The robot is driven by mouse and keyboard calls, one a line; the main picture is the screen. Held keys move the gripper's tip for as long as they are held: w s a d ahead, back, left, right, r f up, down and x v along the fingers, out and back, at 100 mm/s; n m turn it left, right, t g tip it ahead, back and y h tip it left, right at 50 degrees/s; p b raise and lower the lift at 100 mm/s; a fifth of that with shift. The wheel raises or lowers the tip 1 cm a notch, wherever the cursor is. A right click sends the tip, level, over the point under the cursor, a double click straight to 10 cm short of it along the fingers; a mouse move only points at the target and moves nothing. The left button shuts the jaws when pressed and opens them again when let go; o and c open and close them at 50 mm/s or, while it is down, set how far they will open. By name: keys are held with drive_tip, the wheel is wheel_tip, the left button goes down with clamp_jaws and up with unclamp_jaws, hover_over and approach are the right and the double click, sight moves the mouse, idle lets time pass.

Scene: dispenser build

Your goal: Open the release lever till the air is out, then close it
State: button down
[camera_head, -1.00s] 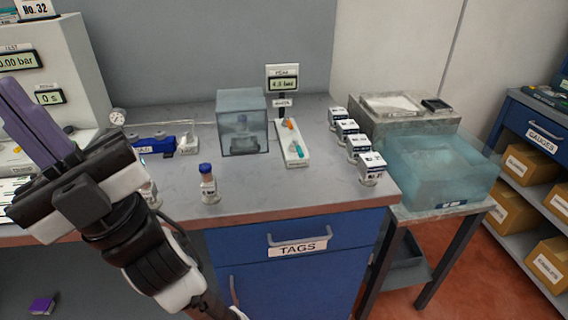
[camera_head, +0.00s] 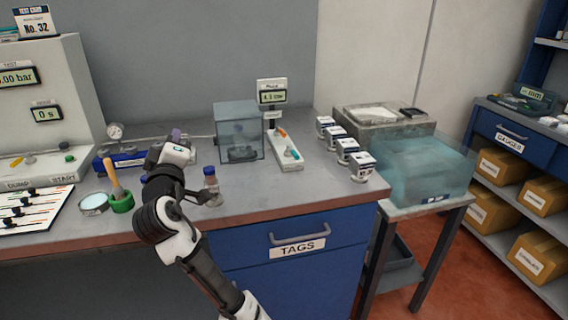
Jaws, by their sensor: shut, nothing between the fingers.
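A narrow white panel (camera_head: 284,150) stands on the bench right of the clear box, with an orange lever (camera_head: 282,133) and a teal part (camera_head: 295,155). A yellow lever (camera_head: 17,162) sits above the DUMP label at the far left. I cannot read which one is the release lever. A small display (camera_head: 271,97) behind the panel shows a pressure of about 4.3 bar. My gripper (camera_head: 176,135) is left of the clear box, apart from the white panel. It is shut and empty, mostly hidden behind my wrist.
A clear box (camera_head: 238,132) stands between my gripper and the white panel.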

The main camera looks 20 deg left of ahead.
drive_tip(key=w+d+f+m+h, duration=0.1)
drive_tip(key=w+d+f+h, duration=0.2)
drive_tip(key=d+h, duration=0.1)
drive_tip(key=w+d+f+m+g+h+b, duration=0.1)
drive_tip(key=w+d+f+h, duration=0.3)
drive_tip(key=h, duration=0.1)
drive_tip(key=w+d+f+m+g+h, duration=0.1)
drive_tip(key=w+d+f+h, duration=0.2)
drive_tip(key=d+f+h, duration=0.1)
drive_tip(key=shift+w, duration=0.2)
drive_tip(key=shift+r, duration=0.1)
drive_tip(key=p, duration=0.2)
approach(292, 153)
drive_tip(key=w+a, duration=0.1)
drive_tip(key=w, duration=0.1)
drive_tip(key=w+a, duration=0.1)
drive_tip(key=w, duration=0.1)
drive_tip(key=shift+a, duration=0.2)
drive_tip(key=shift+w+d+f+p, duration=0.2)
drive_tip(key=shift+w+d, duration=0.15)
drive_tip(key=shift+d, duration=0.2)
drive_tip(key=shift+w+d+f+p, duration=0.15)
drive_tip(key=shift+w+d+p, duration=0.15)
drive_tip(key=shift+d, duration=0.2)
drive_tip(key=shift+w+d+f+p, duration=0.15)
drive_tip(key=shift+w+d, duration=0.2)
drive_tip(key=shift+d, duration=0.2)
drive_tip(key=shift+d, duration=0.1)
